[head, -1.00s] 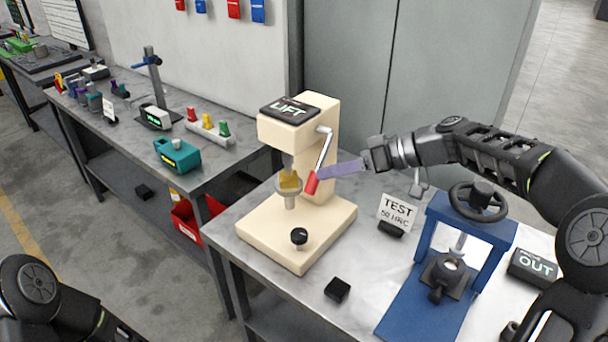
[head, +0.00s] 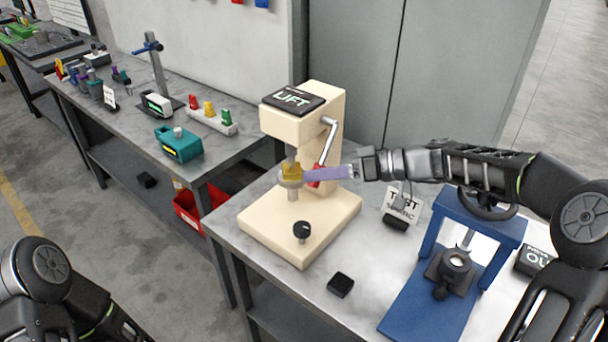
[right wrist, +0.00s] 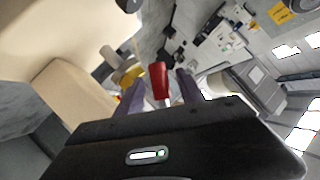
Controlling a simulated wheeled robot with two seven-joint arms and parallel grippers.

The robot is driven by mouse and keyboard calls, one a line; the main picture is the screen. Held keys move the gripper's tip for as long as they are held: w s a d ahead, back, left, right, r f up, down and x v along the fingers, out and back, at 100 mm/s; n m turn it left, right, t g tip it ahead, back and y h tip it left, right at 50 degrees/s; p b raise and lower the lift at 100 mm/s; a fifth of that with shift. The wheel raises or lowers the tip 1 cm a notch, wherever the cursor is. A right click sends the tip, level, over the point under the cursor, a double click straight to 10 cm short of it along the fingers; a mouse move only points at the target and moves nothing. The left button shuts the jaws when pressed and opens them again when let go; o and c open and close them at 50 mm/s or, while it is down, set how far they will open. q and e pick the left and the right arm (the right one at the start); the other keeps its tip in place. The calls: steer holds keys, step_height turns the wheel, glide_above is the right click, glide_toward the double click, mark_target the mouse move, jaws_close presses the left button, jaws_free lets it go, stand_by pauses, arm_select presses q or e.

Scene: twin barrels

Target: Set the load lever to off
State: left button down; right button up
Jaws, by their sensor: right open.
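The cream tester marked LIFT (head: 290,118) stands on the near bench. Its load lever (head: 328,145) is a silver rod on the right side, slanting down to a red grip (head: 316,184). My right gripper (head: 310,175) reaches in from the right, with its purple fingers overlapping the red grip and hiding part of it. In the right wrist view the red grip (right wrist: 158,79) stands between the two spread fingers, with gaps beside it. I cannot tell whether either finger touches it. My left arm shows at lower left, but its gripper is out of view.
A yellow-and-grey part (head: 291,174) sits under the tester's head, close to my fingertips. A black knob (head: 301,230) stands on its base. A TEST card (head: 402,205) and a blue press (head: 440,245) stand to the right, below my right arm. A small black block (head: 340,285) lies in front.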

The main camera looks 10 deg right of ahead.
steer(key=x, duration=0.4)
steer(key=shift+w, duration=0.1)
steer(key=shift+c, duration=0.6)
jaws_close()
stand_by(0.8)
